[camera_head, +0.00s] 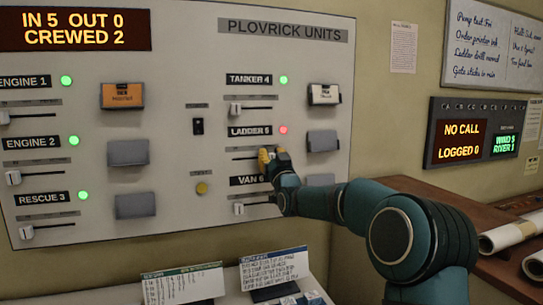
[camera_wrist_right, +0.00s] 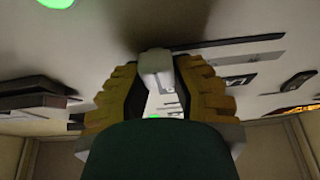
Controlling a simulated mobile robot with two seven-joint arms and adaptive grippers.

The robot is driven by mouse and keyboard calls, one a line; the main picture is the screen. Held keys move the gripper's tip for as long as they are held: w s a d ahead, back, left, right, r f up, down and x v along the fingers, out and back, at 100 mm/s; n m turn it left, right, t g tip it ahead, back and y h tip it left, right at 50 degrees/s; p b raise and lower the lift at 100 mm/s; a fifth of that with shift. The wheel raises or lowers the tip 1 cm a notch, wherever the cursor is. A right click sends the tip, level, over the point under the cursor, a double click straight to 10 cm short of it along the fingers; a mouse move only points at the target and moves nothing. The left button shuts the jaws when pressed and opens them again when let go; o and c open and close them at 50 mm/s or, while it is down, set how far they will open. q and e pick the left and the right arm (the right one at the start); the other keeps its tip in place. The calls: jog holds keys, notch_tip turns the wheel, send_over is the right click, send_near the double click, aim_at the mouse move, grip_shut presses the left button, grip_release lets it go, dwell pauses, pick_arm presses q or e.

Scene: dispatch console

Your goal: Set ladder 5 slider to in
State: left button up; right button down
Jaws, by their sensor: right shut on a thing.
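The LADDER 5 label (camera_head: 250,131) is on the wall panel, with a red lamp (camera_head: 283,129) lit to its right. Below it is the LADDER 5 slider slot (camera_head: 245,158); its left part shows bare. My right gripper (camera_head: 268,157) is at the right part of this slot and hides the knob in the head view. In the right wrist view, my right gripper (camera_wrist_right: 158,88) has its yellow fingers shut on a white slider knob (camera_wrist_right: 156,66). My left gripper is not in view.
The TANKER 4 slider (camera_head: 235,109) above and the VAN 6 slider (camera_head: 239,208) below have knobs at the left of their slots. Grey holders (camera_head: 322,141) stick out to the right. Cards (camera_head: 274,267) stand on the ledge below. A board (camera_head: 56,29) reads IN 5 OUT 0.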

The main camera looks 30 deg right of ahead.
aim_at(234, 152)
jog(key=a+b, duration=0.1)
jog(key=a, duration=0.1)
jog(key=w+a+b, duration=0.1)
jog(key=a, duration=0.1)
jog(key=shift+f, duration=0.1)
jog(key=a, duration=0.2)
jog(key=w+a+b, duration=0.1)
jog(key=a, duration=0.2)
jog(key=shift+w+a+r, duration=0.15)
jog(key=shift+a+r, duration=0.05)
jog(key=shift+a, duration=0.3)
jog(key=c, duration=0.7)
grip_release()
jog(key=shift+w+a, duration=0.1)
jog(key=shift+c, duration=0.2)
jog(key=shift+w+a, duration=0.1)
jog(key=shift+f, duration=0.1)
